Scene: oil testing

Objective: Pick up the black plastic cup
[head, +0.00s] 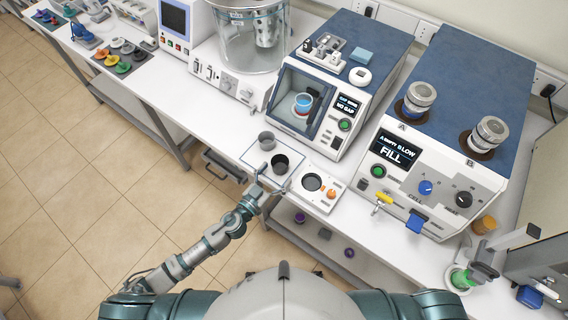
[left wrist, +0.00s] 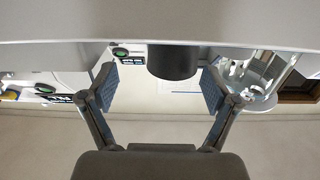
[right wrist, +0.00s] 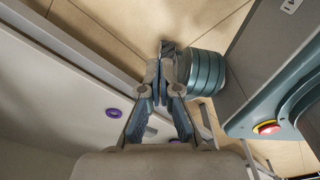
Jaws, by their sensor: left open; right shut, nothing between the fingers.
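The black plastic cup (head: 280,164) stands upright on a white mat (head: 251,156) near the front edge of the bench. My left gripper (head: 272,184) is open just in front of it, on the near side. In the left wrist view the dark cup (left wrist: 174,62) shows between the two spread fingers of the left gripper (left wrist: 160,84), with a gap on each side. The upper part of the cup is cut off there. My right gripper (right wrist: 165,60) is shut and empty in the right wrist view, low beside the bench.
A grey cup (head: 266,140) stands just behind the black cup. A white scale-like device (head: 312,189) with an orange knob is close on the right. A boxy tester (head: 335,90) stands behind, and the FILL machine (head: 430,170) is further right. The tiled floor is free at left.

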